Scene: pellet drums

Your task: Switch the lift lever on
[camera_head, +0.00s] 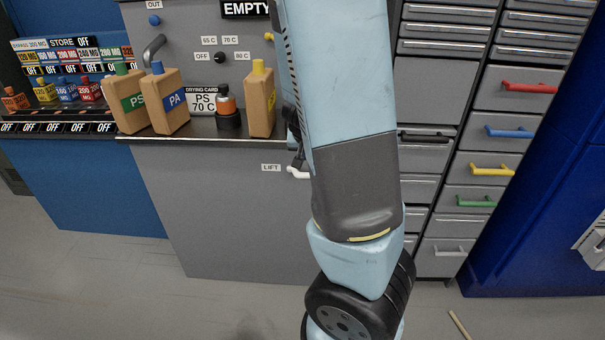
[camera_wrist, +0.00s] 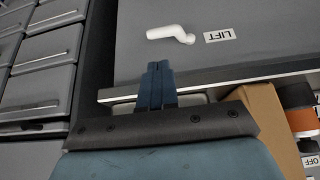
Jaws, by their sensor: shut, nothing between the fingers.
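The lift lever is a short white handle (camera_head: 298,173) on the grey cabinet front, just right of the LIFT label (camera_head: 271,168). In the wrist view the white lever (camera_wrist: 170,34) lies beside the LIFT label (camera_wrist: 220,36), and that picture is turned about. My gripper (camera_wrist: 158,68) is shut and empty, its fingertips pointing toward the lever with a visible gap in the picture. Whether the tips are nearer the camera than the lever I cannot tell. In the head view my arm covers most of the gripper, and a dark part of it (camera_head: 298,158) shows just above the lever.
A ledge (camera_head: 210,138) runs above the lever, holding a PS carton (camera_head: 127,102), a PA carton (camera_head: 172,102), an orange-and-black container (camera_head: 227,108) and a plain carton (camera_head: 261,103). Drawers with coloured handles (camera_head: 497,131) stand right. The cabinet front below the lever is clear.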

